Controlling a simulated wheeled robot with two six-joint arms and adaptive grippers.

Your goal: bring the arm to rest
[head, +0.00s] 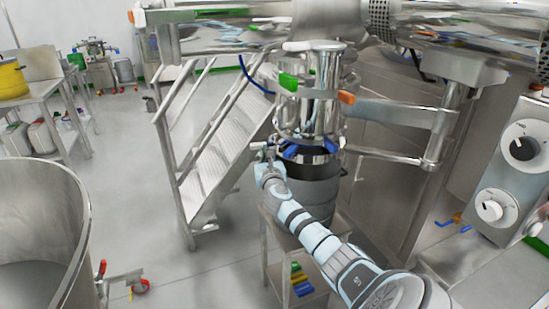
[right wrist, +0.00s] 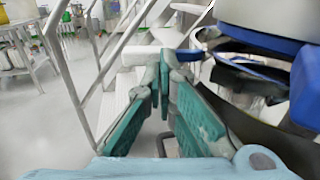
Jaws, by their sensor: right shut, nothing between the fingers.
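My right arm (head: 318,243) reaches in from the lower right of the head view. My right gripper (head: 266,152) is at its far end, just left of the blue clamps (head: 300,152) under a shiny steel vessel (head: 322,95). In the right wrist view the right gripper (right wrist: 164,75) has its green-padded fingers shut with nothing between them. Blue clamp parts (right wrist: 304,85) and a steel rim stand close to its right. I cannot tell if it touches them. My left gripper is not in view.
A steel drum with a dark top (head: 318,185) stands on a small stand below the vessel. Metal stairs (head: 215,150) lie to the left, and a panel with two knobs (head: 505,180) is at the right. A large open steel bowl (head: 75,240) is at the lower left.

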